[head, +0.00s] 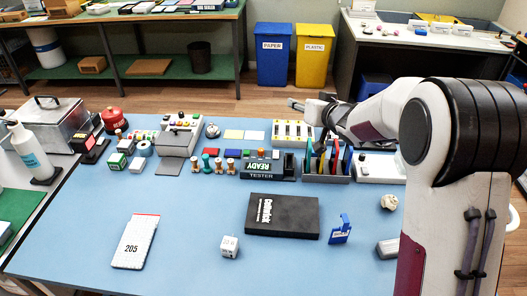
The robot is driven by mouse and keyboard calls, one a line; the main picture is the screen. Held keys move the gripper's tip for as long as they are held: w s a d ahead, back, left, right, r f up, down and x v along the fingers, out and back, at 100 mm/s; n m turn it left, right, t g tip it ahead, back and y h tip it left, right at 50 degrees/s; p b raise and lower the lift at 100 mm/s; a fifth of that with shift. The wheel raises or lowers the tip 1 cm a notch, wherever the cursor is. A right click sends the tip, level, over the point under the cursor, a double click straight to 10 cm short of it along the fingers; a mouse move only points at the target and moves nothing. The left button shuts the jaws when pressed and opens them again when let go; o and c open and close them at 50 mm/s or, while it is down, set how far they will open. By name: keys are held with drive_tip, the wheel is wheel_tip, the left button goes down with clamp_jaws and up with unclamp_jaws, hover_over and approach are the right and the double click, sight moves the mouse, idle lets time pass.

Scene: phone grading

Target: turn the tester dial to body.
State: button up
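The tester (268,170) is a dark box marked READY and TESTER, near the middle of the blue table. Its dial is too small to make out, and I cannot read any setting. My gripper (312,122) is above and to the right of the tester, at the end of my arm coming in from the right. It is in front of or over the holder with coloured tools, apart from the tester. The fingers are small and dark, and I cannot tell whether they are open or shut.
The tool holder (326,179) stands right of the tester. A black box (282,217) lies in front of it, with a blue stand (341,229) to its right. The front centre is mostly clear.

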drive_tip(key=w+d+f+m+h, duration=0.2)
drive_tip(key=d+m+h, duration=0.2)
drive_tip(key=d+m, duration=0.35)
drive_tip(key=s+f+m+g, duration=0.1)
drive_tip(key=f+m, duration=0.1)
drive_tip(key=m, duration=0.1)
drive_tip(key=s+f+m+g, duration=0.1)
drive_tip(key=f+m, duration=0.2)
drive_tip(key=m, duration=0.1)
drive_tip(key=s+f+m+g, duration=0.1)
drive_tip(key=f+m, duration=0.1)
drive_tip(key=m, duration=0.2)
drive_tip(key=shift+s+d+f+g, duration=0.1)
drive_tip(key=shift+s+f+g, duration=0.05)
drive_tip(key=shift+s+g, duration=0.2)
drive_tip(key=w+a+r+m+y, duration=0.2)
drive_tip(key=a+r+m+y, duration=0.65)
drive_tip(key=a+m, duration=0.4)
drive_tip(key=shift+n+h, duration=0.35)
drive_tip(key=shift+n, duration=0.35)
drive_tip(key=f, duration=0.6)
drive_tip(key=a+f, duration=0.1)
drive_tip(key=f, duration=1.1)
drive_tip(key=shift+s+a+f, duration=0.2)
drive_tip(key=shift+a+f, duration=0.2)
drive_tip(key=shift+f+t, duration=0.25)
drive_tip(key=shift+t, duration=0.2)
